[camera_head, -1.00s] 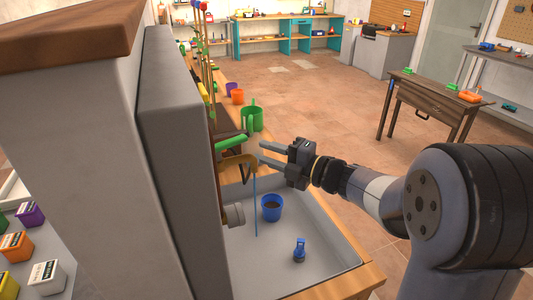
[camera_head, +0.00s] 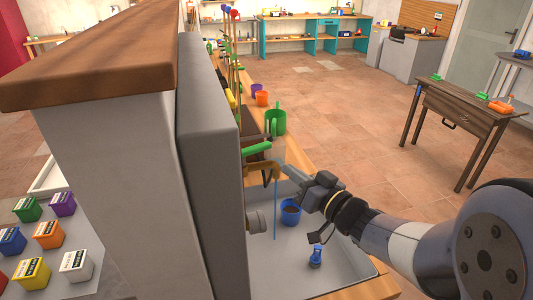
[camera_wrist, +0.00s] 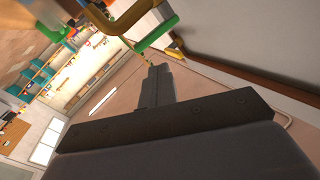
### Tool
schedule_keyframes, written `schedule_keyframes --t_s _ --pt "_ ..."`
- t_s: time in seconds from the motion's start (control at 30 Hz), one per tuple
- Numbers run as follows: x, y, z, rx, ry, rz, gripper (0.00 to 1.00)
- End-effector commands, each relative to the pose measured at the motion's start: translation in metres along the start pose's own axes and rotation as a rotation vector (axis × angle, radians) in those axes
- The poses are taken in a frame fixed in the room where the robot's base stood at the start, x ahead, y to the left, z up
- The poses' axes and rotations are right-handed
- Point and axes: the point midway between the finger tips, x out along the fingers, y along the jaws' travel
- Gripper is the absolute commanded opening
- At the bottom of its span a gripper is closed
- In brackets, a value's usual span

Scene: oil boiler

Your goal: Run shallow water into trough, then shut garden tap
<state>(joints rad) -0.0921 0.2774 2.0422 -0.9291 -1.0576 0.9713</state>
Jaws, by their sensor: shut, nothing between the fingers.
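The garden tap has a green handle (camera_head: 256,148) and a brass spout (camera_head: 262,168), at the grey panel above the trough. A thin blue stream of water (camera_head: 275,212) falls from the spout into the grey trough (camera_head: 345,272). The water level on the trough floor cannot be made out. In the wrist view my shut fingers (camera_wrist: 156,84) point toward the green handle (camera_wrist: 158,33) and brass spout (camera_wrist: 148,12). Whether they touch the tap cannot be told.
A blue pot (camera_head: 291,213) and a small blue bottle-like object (camera_head: 315,257) stand in the trough. A green watering can (camera_head: 276,122) and orange pot (camera_head: 262,98) stand on the bench behind. The tall grey panel (camera_head: 207,160) borders the left side.

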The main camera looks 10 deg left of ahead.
Motion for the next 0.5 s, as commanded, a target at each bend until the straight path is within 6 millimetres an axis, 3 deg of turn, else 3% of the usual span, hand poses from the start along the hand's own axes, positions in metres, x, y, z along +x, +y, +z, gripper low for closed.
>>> schedule_keyframes --t_s 0.3,0.5 --pt "-0.021 -0.011 0.005 0.687 0.042 0.083 0.00" --pt "-0.033 -0.015 0.010 1.041 0.082 0.121 0.00"
